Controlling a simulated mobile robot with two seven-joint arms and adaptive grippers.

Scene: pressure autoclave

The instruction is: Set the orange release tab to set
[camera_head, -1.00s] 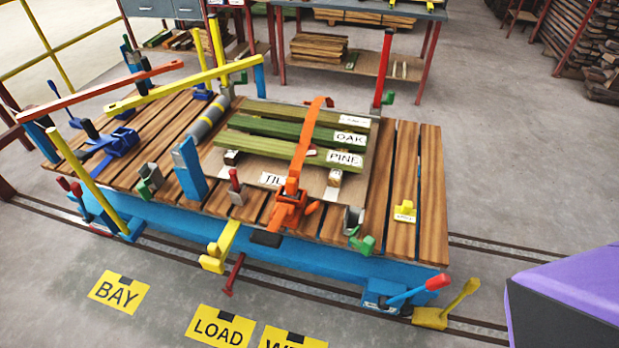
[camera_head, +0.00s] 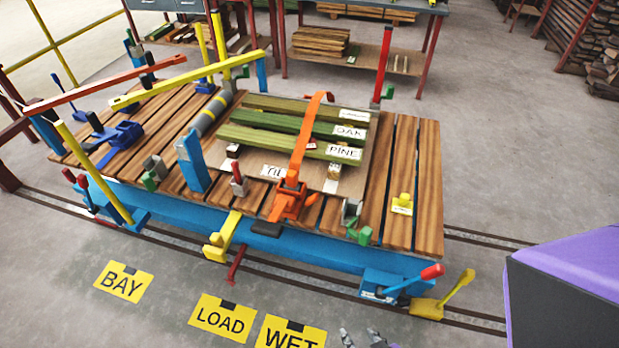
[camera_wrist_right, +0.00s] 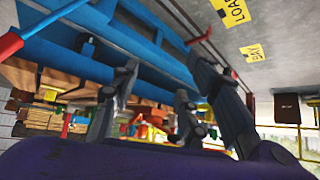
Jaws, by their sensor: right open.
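The orange ratchet (camera_head: 287,204) sits at the front edge of the wooden-slatted cart, on an orange strap (camera_head: 306,140) that runs back over the board stack. A small orange tab (camera_head: 311,199) sticks out at the ratchet's right side; its exact setting is too small to tell. My right gripper (camera_head: 362,340) shows only its grey tips at the bottom edge of the head view, in front of the cart and apart from the ratchet. In the right wrist view my right gripper (camera_wrist_right: 160,95) is open and empty, with blurred orange parts beyond the fingers. My left gripper is not in view.
The blue cart (camera_head: 300,246) carries labelled boards (camera_head: 290,130). A yellow bracket (camera_head: 222,238) and a dark red lever (camera_head: 236,262) jut from its front. A red-tipped lever (camera_head: 420,276) and a yellow pedal (camera_head: 455,288) stand at the front right.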

